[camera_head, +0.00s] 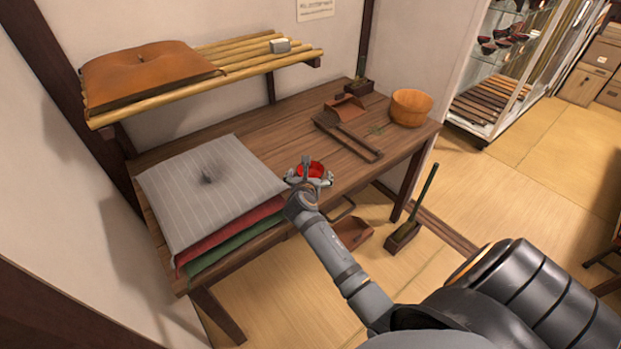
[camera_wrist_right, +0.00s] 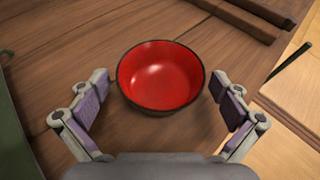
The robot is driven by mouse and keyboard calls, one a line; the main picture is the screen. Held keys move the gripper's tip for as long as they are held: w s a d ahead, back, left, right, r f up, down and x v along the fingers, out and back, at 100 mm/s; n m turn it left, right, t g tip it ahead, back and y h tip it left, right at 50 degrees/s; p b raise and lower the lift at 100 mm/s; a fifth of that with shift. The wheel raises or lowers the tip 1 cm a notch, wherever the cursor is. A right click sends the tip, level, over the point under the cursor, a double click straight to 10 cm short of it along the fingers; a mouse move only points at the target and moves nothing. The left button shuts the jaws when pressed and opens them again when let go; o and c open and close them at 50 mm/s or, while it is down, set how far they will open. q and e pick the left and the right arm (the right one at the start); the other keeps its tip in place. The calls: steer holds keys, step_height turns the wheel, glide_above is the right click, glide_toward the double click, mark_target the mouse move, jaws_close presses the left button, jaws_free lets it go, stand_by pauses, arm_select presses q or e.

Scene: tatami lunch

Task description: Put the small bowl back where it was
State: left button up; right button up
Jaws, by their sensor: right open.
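The small bowl (camera_wrist_right: 160,76) is red inside with a dark outer wall. It sits upright on the brown wooden table (camera_head: 270,125), near the front edge; in the head view the bowl (camera_head: 310,169) is partly hidden by my gripper. My right gripper (camera_head: 309,180) is at the bowl, just above the table. In the right wrist view the right gripper (camera_wrist_right: 163,112) is open, with one finger on each side of the bowl's near part. The left finger stands apart from the bowl; the right finger is close to its rim, and I cannot tell if it touches. My left gripper is out of view.
Stacked cushions (camera_head: 212,190) lie left of the bowl. A wooden tool (camera_head: 347,135), a small dustpan (camera_head: 345,107) and a wooden bucket (camera_head: 410,107) are on the table's right part. A shelf (camera_head: 250,62) hangs above. A brush with a green handle (camera_head: 411,215) stands on the floor.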

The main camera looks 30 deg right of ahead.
steer(key=shift+x, duration=0.8)
steer(key=shift+s+a, duration=0.1)
steer(key=c, duration=1.3)
steer(key=shift+o, duration=0.2)
steer(key=shift+r, duration=0.15)
